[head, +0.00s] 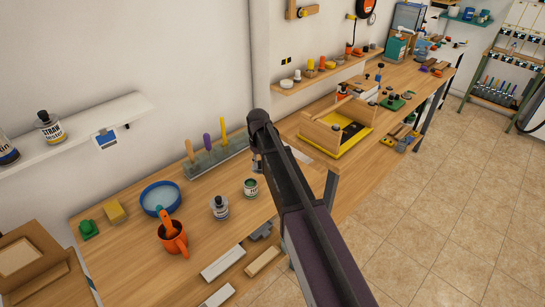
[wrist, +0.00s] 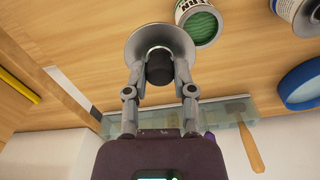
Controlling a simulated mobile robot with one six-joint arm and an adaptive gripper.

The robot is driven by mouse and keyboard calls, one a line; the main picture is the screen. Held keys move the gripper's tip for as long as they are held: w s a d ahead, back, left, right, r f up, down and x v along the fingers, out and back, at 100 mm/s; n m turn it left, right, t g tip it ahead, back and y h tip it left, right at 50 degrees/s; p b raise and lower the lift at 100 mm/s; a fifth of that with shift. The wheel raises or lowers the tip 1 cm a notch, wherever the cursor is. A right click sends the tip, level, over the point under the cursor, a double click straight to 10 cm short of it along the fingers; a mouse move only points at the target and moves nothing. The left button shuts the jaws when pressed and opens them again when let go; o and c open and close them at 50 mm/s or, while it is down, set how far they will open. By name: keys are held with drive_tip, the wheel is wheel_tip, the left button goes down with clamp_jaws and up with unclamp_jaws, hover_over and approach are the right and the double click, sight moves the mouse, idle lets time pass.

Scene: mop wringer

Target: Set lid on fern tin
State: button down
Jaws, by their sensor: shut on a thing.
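My gripper (wrist: 160,72) is shut on the black knob of a round grey lid (wrist: 146,40) in the wrist view. The fern tin (wrist: 197,22) stands beside the lid there, open at the top with green inside. In the head view the tin (head: 250,188) stands on the bench, with a pale label and a green top. My arm covers most of the gripper in that view, just behind and above the tin. The lid is apart from the tin's mouth; its height above the bench is hard to tell.
Another labelled tin (head: 219,208) stands left of the fern tin, near a blue bowl (head: 160,198) and an orange jug (head: 173,238). A rack with upright tools (head: 215,155) stands behind along the wall. A wooden tray (head: 335,130) lies to the right.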

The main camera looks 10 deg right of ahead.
drive_tip(key=a+r, duration=0.1)
drive_tip(key=s+a+n+p, duration=0.1)
drive_tip(key=a, duration=0.1)
drive_tip(key=s+a+r+n, duration=0.1)
drive_tip(key=shift+s+a+r+p, duration=0.15)
drive_tip(key=shift+s+r+p, duration=0.1)
drive_tip(key=shift+r+p, duration=0.1)
drive_tip(key=shift+f, duration=0.25)
drive_tip(key=shift+f+b, duration=2.5)
drive_tip(key=shift+b, duration=0.2)
drive_tip(key=shift+f+b, duration=0.7)
idle(0.5)
drive_tip(key=shift+c, duration=1.8)
unclamp_jaws()
drive_tip(key=shift+r, duration=0.15)
